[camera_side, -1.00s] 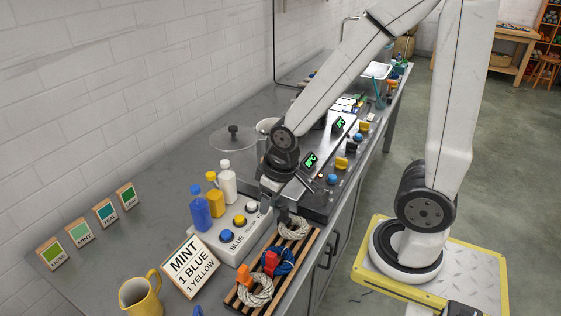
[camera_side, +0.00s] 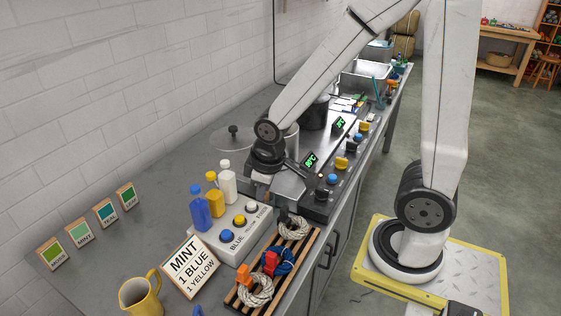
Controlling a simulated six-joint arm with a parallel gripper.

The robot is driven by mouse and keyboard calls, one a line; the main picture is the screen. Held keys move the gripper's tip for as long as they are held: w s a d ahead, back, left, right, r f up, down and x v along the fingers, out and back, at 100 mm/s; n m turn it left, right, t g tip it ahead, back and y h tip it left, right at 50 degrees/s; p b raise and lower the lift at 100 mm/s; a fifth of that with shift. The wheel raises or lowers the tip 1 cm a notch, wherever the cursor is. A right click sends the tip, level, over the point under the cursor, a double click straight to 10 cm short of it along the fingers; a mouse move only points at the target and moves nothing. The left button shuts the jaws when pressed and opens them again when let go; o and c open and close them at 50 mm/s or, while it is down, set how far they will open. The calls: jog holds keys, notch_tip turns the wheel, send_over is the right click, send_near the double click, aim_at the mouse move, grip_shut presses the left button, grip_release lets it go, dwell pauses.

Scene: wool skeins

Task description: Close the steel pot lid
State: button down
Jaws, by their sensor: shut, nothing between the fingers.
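A clear round lid with a dark knob (camera_side: 233,138) shows at the back of the counter, near the wall and left of the hob. I cannot tell whether it lies flat or is hinged to a pot. A pale steel pot (camera_side: 291,142) stands just right of the lid, mostly hidden behind my wrist. My gripper (camera_side: 274,196) is shut and empty. It hangs in front of the lid and pot, by the right end of the button box and above the skein rack. Its fingertips are hard to make out.
A button box (camera_side: 232,246) with blue, yellow and white bottles stands at left. A rack (camera_side: 313,238) holds wool skeins at the front edge. A dark pot (camera_side: 316,113) stands farther back on the hob (camera_side: 322,204). A recipe sign (camera_side: 190,266) and yellow jug (camera_side: 141,297) are nearer.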

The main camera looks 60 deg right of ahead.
jog(key=w+d+r+n+h, duration=0.3)
jog(key=w+d+r+n, duration=0.1)
jog(key=w+n, duration=0.5)
jog(key=w+d+r+n+h, duration=0.4)
jog(key=w+n, duration=0.5)
jog(key=w, duration=0.2)
jog(key=shift+h, duration=0.3)
jog(key=shift+d+f, duration=0.1)
send_near(232, 135)
notch_tip(232, 135, down, 3)
jog(key=shift+w+d+f, duration=0.2)
jog(key=shift+d+f, duration=0.05)
jog(key=shift+d, duration=0.45)
jog(key=shift+w+d+f, duration=0.1)
jog(key=shift+w+d, duration=0.05)
jog(key=shift+d, duration=0.3)
jog(key=shift+w+d+f, duration=0.1)
jog(key=shift+w+d, duration=0.05)
jog(key=shift+d, duration=0.35)
